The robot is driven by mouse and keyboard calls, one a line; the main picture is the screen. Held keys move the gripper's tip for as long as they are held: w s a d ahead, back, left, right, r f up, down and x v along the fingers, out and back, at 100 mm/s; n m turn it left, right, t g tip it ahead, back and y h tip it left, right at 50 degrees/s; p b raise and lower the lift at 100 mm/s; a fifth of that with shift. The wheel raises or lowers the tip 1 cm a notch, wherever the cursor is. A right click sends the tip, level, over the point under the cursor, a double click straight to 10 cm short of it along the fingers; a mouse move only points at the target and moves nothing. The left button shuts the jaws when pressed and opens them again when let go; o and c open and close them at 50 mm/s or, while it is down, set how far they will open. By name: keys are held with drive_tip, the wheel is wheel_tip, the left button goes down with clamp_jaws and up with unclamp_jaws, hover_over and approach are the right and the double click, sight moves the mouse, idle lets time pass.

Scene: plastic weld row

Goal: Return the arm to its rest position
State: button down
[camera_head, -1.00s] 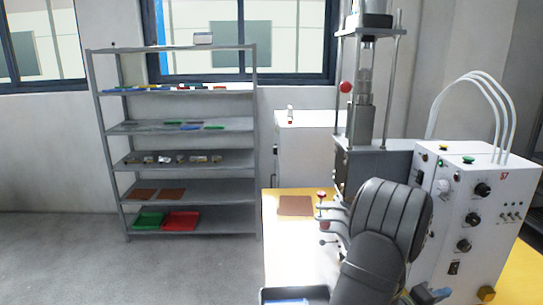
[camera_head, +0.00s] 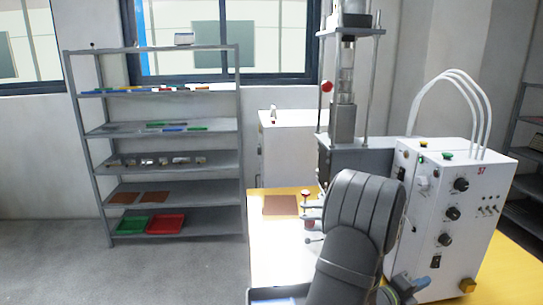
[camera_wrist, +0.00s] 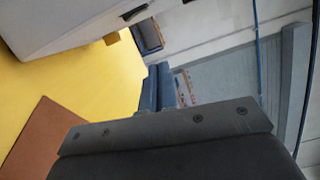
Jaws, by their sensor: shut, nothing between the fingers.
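My gripper (camera_wrist: 160,88) shows in the wrist view as two blue fingers close together, beyond a dark bracket with screws. They are shut and hold nothing. In the head view my grey arm (camera_head: 350,235) is bent in front of the press machine (camera_head: 342,120), to the left of the white control box (camera_head: 452,215). A small blue part low beside the arm looks like my gripper, but the arm partly covers it.
The yellow table (camera_head: 270,255) bears a brown sheet (camera_head: 281,206) and a dark-rimmed tray (camera_head: 262,297) at its front edge. White hoses arch above the control box. A grey shelf rack (camera_head: 243,140) stands at the back left. Bare floor lies left of the table.

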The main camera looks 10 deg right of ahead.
drive_tip(key=w+d+f, duration=0.1)
drive_tip(key=d+f, duration=0.1)
drive_tip(key=d, duration=0.6)
drive_tip(key=w+a+f+n+y, duration=0.1)
drive_tip(key=a+n+y, duration=0.3)
drive_tip(key=a+n, duration=0.5)
drive_tip(key=w+a+f+n+t+y, duration=0.1)
drive_tip(key=a+f+n+y, duration=0.3)
drive_tip(key=a+n, duration=0.4)
drive_tip(key=w+a+f+n+t+y, duration=0.1)
drive_tip(key=a+f+n+y, duration=0.2)
drive_tip(key=a+n, duration=0.6)
drive_tip(key=shift+w+a+f+n+y, duration=0.3)
drive_tip(key=shift+w+a+y, duration=0.15)
drive_tip(key=shift+a, duration=1.1)
